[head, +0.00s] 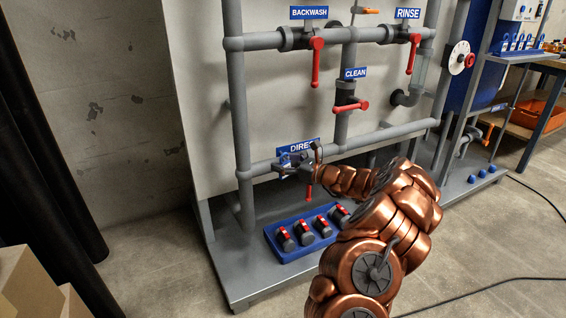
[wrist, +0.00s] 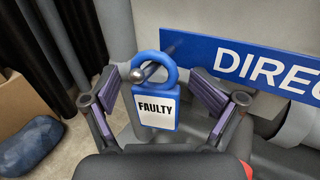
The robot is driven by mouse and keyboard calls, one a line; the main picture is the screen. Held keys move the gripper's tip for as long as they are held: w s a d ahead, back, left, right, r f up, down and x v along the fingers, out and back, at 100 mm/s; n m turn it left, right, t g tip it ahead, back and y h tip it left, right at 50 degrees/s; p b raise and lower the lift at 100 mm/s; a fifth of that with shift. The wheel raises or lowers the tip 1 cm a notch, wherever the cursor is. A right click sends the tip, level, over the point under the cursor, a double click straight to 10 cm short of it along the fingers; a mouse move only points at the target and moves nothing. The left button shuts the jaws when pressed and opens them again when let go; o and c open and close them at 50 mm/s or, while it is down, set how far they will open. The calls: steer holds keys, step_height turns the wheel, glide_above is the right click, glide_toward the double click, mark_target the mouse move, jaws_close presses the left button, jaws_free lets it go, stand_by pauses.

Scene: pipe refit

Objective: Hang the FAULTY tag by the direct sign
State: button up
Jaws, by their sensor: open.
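The blue FAULTY tag (wrist: 157,108), with a white label and a round loop on top, hangs upright in the wrist view. Its loop is around a thin metal peg with a silver ball end (wrist: 137,75). The peg is just left of the blue DIRECT sign (wrist: 262,65), which also shows in the head view (head: 299,146), partly hidden by my gripper. My gripper (wrist: 155,82) is open, with one finger on each side of the tag and visible gaps between. In the head view my gripper (head: 291,166) is in front of the lower pipe, beside the sign.
A blue tray (head: 287,251) with several red-handled dark parts stands on the grey base below. Red valve levers (head: 316,62) and the CLEAN valve's red handle (head: 351,107) stick out from the pipes above. Open floor lies to the left.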

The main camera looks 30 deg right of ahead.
steer(key=v, duration=1.2)
steer(key=shift+s, duration=0.15)
steer(key=shift+s+a+p, duration=0.15)
steer(key=shift+s+p, duration=1.15)
steer(key=shift+s, duration=1.05)
